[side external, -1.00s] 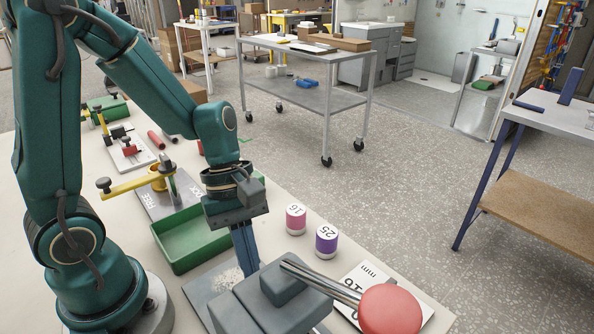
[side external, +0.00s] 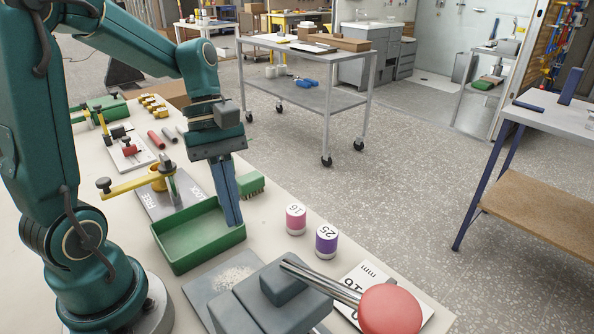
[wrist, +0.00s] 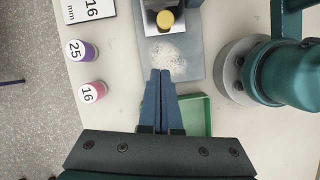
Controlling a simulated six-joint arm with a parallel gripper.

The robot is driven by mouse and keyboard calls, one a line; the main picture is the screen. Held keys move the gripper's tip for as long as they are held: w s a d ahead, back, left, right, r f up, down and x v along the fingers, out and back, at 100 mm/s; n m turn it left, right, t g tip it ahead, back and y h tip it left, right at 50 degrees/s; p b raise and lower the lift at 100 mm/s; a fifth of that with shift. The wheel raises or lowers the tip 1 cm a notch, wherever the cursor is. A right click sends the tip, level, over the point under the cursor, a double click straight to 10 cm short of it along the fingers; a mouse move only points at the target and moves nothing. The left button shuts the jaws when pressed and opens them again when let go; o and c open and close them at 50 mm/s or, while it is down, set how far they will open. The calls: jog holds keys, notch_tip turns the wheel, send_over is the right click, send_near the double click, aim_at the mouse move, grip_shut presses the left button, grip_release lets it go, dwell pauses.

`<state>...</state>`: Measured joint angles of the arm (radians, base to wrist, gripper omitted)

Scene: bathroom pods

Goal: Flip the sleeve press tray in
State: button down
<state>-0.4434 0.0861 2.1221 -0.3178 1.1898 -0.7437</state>
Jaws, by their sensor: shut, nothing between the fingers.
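The sleeve press is likely the grey block (side external: 262,308) at the bottom of the side view, with a metal lever and a red knob (side external: 390,310). Its near part (wrist: 182,22) is at the top of the wrist view, with a round yellow piece (wrist: 165,18) on it. A grey plate with white grains (side external: 232,276) lies at its foot, also in the wrist view (wrist: 190,62). I cannot tell which part is its tray. My gripper (side external: 233,223) is shut and empty, pointing down over the right end of the green tray; its fingers also show in the wrist view (wrist: 160,72).
The open green tray (side external: 185,262) stands beside the press. Pink (side external: 296,219) and purple (side external: 326,241) numbered pots stand to the right, near the table edge. A white card (side external: 362,283) lies by the knob. A green brush (side external: 250,185) and yellow clamp (side external: 135,182) are behind.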

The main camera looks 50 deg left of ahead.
jog(key=shift+v, duration=1.45)
jog(key=shift+d, duration=0.1)
jog(key=s+d+m+t+y, duration=0.1)
jog(key=m+t, duration=0.1)
jog(key=m, duration=0.3)
jog(key=s+d+r+m+t+y, duration=0.1)
jog(key=m+t+y, duration=0.1)
jog(key=m, duration=0.3)
jog(key=s+d+m+t+y, duration=0.1)
jog(key=s+m+t, duration=0.1)
jog(key=m, duration=0.3)
jog(key=shift+s+d+r+t, duration=0.1)
jog(key=shift+r+t, duration=0.2)
jog(key=shift+m, duration=0.3)
